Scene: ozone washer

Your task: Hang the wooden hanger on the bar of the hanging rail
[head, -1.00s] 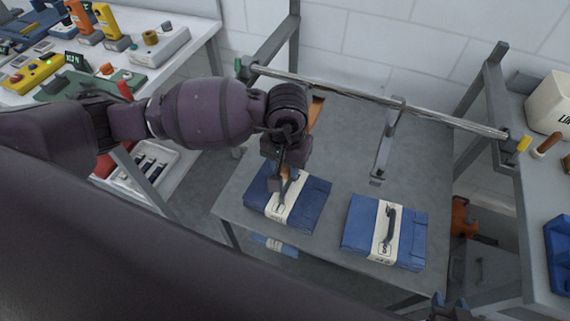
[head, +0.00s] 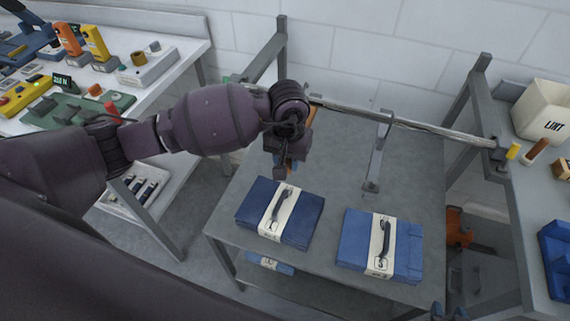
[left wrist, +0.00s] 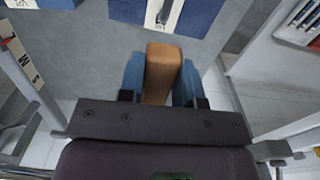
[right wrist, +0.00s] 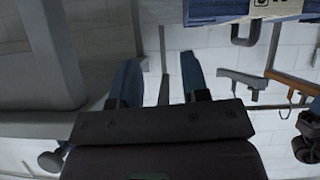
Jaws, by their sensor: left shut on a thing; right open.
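My left gripper (head: 284,166) is shut on the wooden hanger, whose brown wood (left wrist: 160,72) fills the gap between the blue fingers in the left wrist view. In the head view, most of the hanger is hidden behind the wrist; a brown piece (head: 316,102) shows near the bar's left end. The metal bar (head: 430,127) of the hanging rail runs between two grey side posts. My left gripper is in front of the bar's left part; whether the hanger touches it is hidden. My right gripper (right wrist: 160,82) is open and empty, low at the head view's bottom edge (head: 449,311).
A grey metal hook (head: 376,158) hangs from the bar's middle. Benches with tools (head: 185,52) and a white LINT bin (head: 545,108) stand either side.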

